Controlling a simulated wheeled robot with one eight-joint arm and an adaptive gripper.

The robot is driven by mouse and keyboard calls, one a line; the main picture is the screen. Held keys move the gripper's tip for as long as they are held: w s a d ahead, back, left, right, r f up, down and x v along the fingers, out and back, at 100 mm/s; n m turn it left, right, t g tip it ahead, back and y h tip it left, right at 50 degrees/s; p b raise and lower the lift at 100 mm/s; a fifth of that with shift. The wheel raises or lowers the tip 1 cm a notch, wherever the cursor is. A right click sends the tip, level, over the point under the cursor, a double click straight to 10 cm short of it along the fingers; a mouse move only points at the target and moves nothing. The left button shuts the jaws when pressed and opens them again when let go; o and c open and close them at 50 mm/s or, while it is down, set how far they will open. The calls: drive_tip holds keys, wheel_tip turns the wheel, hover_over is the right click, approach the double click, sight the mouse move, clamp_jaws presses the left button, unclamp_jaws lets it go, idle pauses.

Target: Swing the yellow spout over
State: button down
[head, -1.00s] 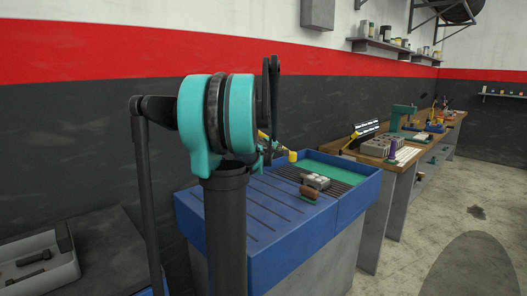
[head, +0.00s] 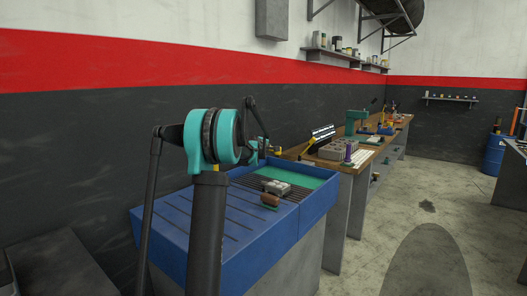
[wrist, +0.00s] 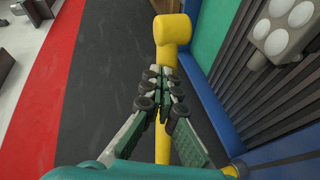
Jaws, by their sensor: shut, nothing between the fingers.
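The yellow spout (wrist: 172,32) runs lengthwise through the middle of the wrist view, with a thick knob at its far end. My gripper (wrist: 166,82) is shut and empty, its fingertips together in front of the spout's middle. I cannot tell whether they touch it. In the head view a small yellow end of the spout (head: 278,149) shows at the back of the blue basin (head: 170,233). My arm hides most of the spout and the gripper there.
A grey metal part (head: 277,187) and a brown-handled brush (head: 270,200) lie on the basin's dark grille. A green panel (head: 305,178) is at its far end. A wooden workbench (head: 345,165) with several tools stands beyond. The wall (head: 90,140) runs close behind the basin. Open floor lies right.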

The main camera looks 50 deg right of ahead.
drive_tip(key=shift+w+d+r, duration=0.15)
drive_tip(key=shift+w+d, duration=0.2)
drive_tip(key=shift+d, duration=0.25)
